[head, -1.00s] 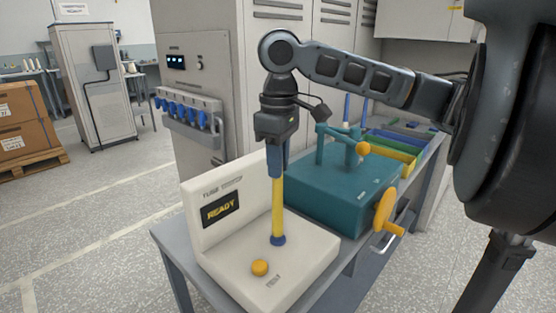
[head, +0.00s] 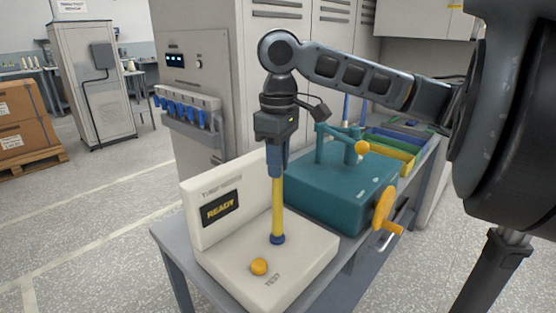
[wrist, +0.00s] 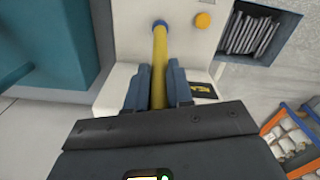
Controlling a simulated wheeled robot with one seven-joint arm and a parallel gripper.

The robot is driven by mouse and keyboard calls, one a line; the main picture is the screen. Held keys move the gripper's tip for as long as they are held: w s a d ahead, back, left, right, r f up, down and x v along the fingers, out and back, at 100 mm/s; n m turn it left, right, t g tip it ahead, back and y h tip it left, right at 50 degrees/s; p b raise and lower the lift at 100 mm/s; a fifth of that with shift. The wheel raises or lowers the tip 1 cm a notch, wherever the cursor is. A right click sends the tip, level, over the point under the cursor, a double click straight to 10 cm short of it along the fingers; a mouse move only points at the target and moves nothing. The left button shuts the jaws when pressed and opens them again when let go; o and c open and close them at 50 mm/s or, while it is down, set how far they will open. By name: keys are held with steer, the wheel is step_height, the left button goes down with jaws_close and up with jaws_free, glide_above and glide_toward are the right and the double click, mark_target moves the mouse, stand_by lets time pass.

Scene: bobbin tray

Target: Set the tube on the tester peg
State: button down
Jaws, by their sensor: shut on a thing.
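The yellow tube (head: 278,206) stands upright over the base of the white tester (head: 310,254). Its blue lower end (head: 278,239) is at the tester's top surface. The tester peg itself is hidden, so I cannot tell whether the tube is around it. My gripper (head: 276,168) is above the tester, pointing down, and is shut on the tube's upper part. The tube (wrist: 159,62) also shows between the two fingers in the wrist view. The tester's screen (head: 221,208) reads READY, and an orange button (head: 259,267) is at the front of its base.
A teal machine (head: 335,192) with a yellow hand wheel (head: 386,209) stands close to the right of the tube. Coloured bins (head: 392,153) sit behind it on the grey bench. A cabinet with a row of blue items (head: 188,113) stands behind.

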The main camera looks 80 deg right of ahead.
steer(key=shift+f+b, duration=0.45)
steer(key=shift+f, duration=0.15)
steer(key=c, duration=1.3)
jaws_free()
steer(key=shift+r, duration=0.1)
step_height(320, 180, up, 11)
steer(key=p, duration=1)
steer(key=shift+w, duration=0.1)
